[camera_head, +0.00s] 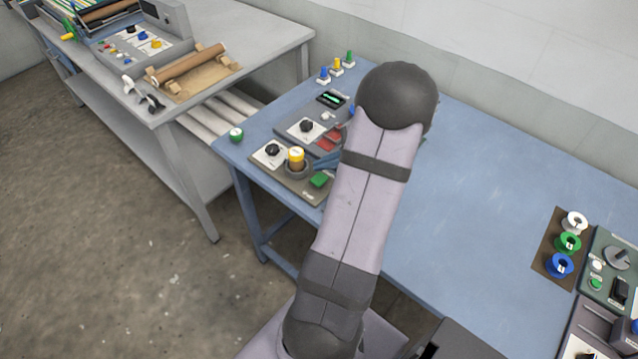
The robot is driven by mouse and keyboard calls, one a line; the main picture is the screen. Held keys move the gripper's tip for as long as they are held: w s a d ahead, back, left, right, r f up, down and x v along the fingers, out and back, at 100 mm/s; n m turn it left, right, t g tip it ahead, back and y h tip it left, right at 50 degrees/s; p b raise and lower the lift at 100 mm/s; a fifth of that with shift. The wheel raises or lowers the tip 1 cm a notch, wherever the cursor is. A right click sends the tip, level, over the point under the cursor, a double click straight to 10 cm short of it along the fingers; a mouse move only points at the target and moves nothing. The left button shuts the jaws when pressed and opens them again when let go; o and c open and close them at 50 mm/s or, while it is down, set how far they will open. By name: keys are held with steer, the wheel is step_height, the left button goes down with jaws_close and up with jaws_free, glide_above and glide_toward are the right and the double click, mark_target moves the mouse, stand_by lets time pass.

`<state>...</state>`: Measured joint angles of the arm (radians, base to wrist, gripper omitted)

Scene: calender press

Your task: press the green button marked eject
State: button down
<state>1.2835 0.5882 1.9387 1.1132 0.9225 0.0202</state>
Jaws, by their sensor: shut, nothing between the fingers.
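A green square button (320,180) sits at the front right corner of a grey-brown panel (296,187) on the blue table. A small label lies beside it, too small to read, so I cannot confirm the word eject. My gripper (326,161) shows only in part, as a blue-grey tip coming out from behind my arm. It is shut and empty, just above and behind the green button in the picture. I cannot tell its height or whether it touches anything. My arm hides the rest of the gripper and the panels' right side.
A yellow-topped cylinder (296,157) and a black knob (272,150) stand left of the button. Red blocks (329,140) lie behind it. Another control panel (615,265) stands far right. The middle table is clear.

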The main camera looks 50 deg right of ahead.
mark_target(315, 177)
steer(key=shift+f+b, duration=0.5)
steer(key=shift+f, duration=0.45)
steer(key=shift+f, duration=0.15)
stand_by(1.3)
steer(key=shift+f+b, duration=0.25)
steer(key=shift+b, duration=0.2)
steer(key=shift+f+b, duration=0.75)
steer(key=shift+f, duration=0.05)
stand_by(1.2)
steer(key=shift+r, duration=0.1)
steer(key=shift+r+p, duration=0.95)
steer(key=shift+r, duration=0.2)
steer(key=shift+r, duration=0.1)
steer(key=shift+r+p, duration=1.9)
steer(key=shift+r, duration=0.55)
steer(key=shift+f, duration=0.1)
